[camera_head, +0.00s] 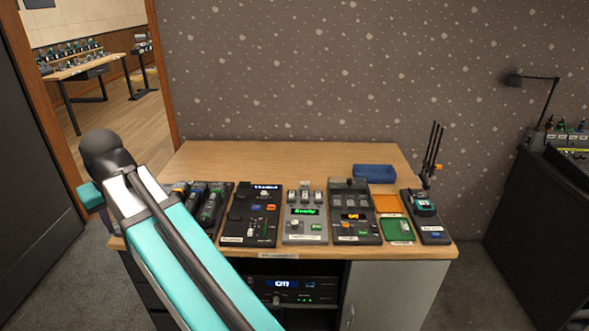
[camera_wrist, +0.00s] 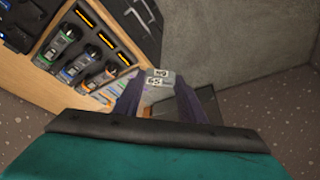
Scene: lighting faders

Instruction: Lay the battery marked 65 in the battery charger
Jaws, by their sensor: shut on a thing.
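My gripper (camera_wrist: 158,100) shows in the wrist view, its two dark purple fingers shut on a pale grey block. The block is the battery marked 65 (camera_wrist: 159,79); its labelled end faces the camera and the rest is hidden between the fingers. It is held beside the wooden desktop's edge, apart from the things on it. No label that I can read names the battery charger. A black tray with several slots and handheld units (camera_wrist: 88,48) may be it, but I cannot tell.
The wooden desktop (camera_head: 290,156) carries a row of devices along its front, including a black panel (camera_head: 237,229) and a grey unit with a green display (camera_head: 305,226). A blue case (camera_head: 374,173) lies at the back. Thin upright rods (camera_head: 433,150) stand at the right. The back left is clear.

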